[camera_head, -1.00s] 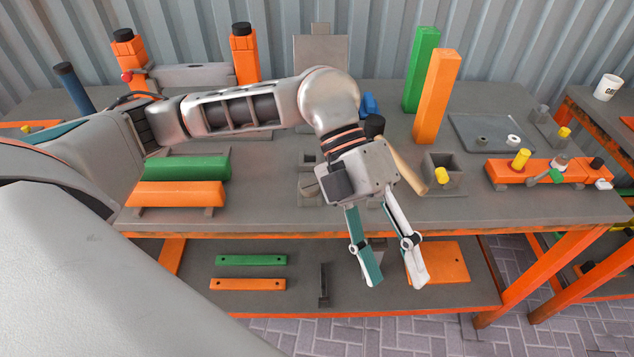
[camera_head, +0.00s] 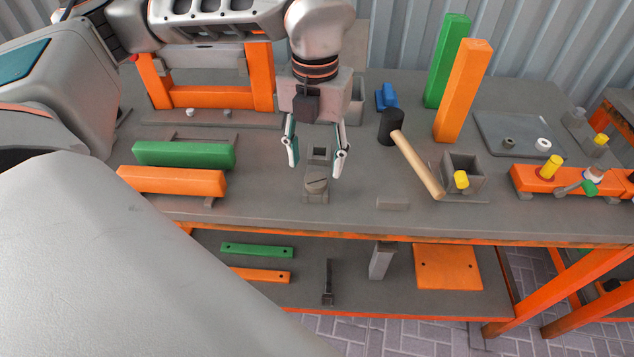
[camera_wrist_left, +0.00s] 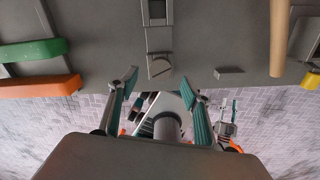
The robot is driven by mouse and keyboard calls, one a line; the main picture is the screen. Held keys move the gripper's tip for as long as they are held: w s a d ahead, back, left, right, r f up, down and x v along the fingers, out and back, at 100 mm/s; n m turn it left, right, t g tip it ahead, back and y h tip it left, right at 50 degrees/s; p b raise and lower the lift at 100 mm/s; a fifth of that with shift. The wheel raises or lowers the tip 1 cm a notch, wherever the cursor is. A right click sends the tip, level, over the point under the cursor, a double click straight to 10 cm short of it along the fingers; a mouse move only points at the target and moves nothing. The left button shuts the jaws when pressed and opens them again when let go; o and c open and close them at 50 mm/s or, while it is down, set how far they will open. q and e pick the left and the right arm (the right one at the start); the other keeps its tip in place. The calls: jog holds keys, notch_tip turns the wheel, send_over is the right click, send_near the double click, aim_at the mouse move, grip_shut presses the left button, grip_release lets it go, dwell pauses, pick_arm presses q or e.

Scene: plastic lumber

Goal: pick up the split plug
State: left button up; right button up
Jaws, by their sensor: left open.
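The split plug (camera_head: 316,187) looks like a small grey round piece with a slot across its top. It sits at the near end of a narrow grey fixture (camera_head: 319,165) on the bench. In the left wrist view the plug (camera_wrist_left: 159,68) shows at the fixture's end, between the line of my fingers. My left gripper (camera_head: 316,170) is open and empty, pointing down, its fingers on either side of the fixture in the picture. I see no contact with the plug.
A mallet (camera_head: 418,165) lies right of the fixture, beside a grey box (camera_head: 470,166) with a yellow peg. Green (camera_head: 185,154) and orange (camera_head: 172,181) bars lie to the left. Tall green and orange posts (camera_head: 461,95) stand behind.

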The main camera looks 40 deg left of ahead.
aim_at(316, 179)
pick_arm(q)
notch_tip(316, 179, down, 4)
jog(key=shift+f, duration=0.4)
jog(key=c, duration=1.1)
pick_arm(e)
jog(key=shift+w+r, duration=0.1)
jog(key=shift+w, duration=0.3)
jog(key=shift+s, duration=0.15)
